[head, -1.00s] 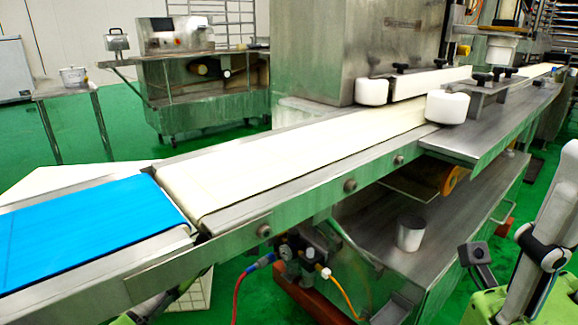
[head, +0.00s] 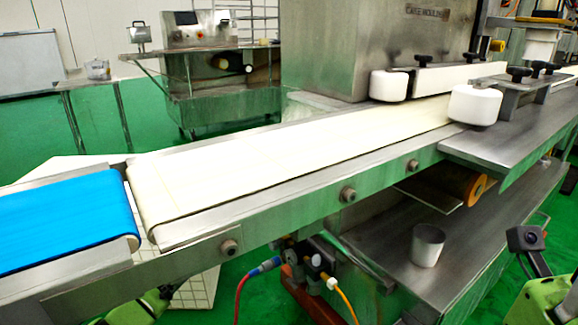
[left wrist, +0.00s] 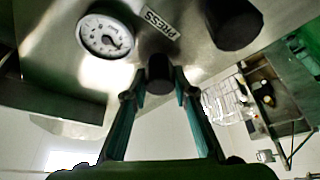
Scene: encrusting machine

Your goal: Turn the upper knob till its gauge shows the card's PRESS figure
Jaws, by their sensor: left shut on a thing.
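In the left wrist view a round white gauge (left wrist: 105,35) is set in a steel panel. Its needle seems to point to the lower right, but the figures are too small to read. A PRESS label (left wrist: 160,20) is beside it, turned round in the picture. My left gripper (left wrist: 160,84) is shut on a dark knob (left wrist: 159,67) just below the label. A second dark knob (left wrist: 233,22) is to the right, apart from the fingers. The gauge, the knobs and my left gripper do not show in the head view. No card is seen.
In the head view a white conveyor belt (head: 270,160) and a blue belt (head: 65,220) run past the steel machine housing (head: 350,45). A metal cup (head: 428,245) stands on the lower shelf. Hoses hang below the belt.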

